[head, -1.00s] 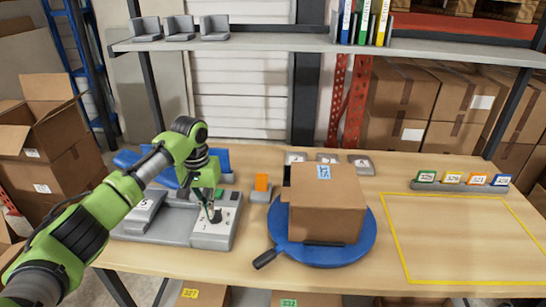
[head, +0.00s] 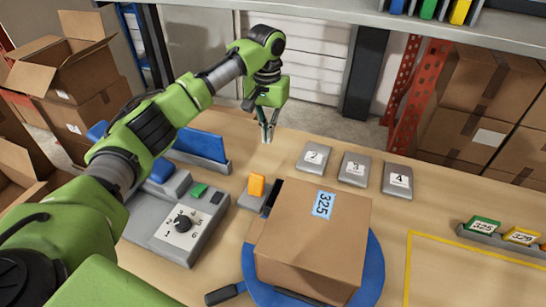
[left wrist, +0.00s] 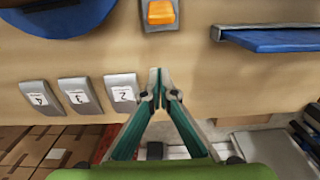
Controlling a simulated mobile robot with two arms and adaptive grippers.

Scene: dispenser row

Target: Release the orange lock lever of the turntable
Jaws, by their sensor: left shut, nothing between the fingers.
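The orange lock lever (head: 256,185) stands upright on a small grey base, just left of the turntable. It also shows at the top of the left wrist view (left wrist: 161,12). The blue turntable (head: 372,268) carries a cardboard box (head: 312,240) labelled 325, which hides most of it. My left gripper (head: 268,137) is shut and empty, pointing down above the table's back edge, behind the lever and apart from it. In the left wrist view its fingertips (left wrist: 158,72) meet below the lever. My right gripper is not in view.
A grey panel with a black dial (head: 182,224) and a green button stands left of the lever. Number plates 2 (head: 314,157), 3 (head: 355,168) and 4 (head: 398,180) lie along the back edge. A dark turntable handle (head: 225,294) sticks out at the front left. A blue-backed holder (head: 200,146) stands at the back left.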

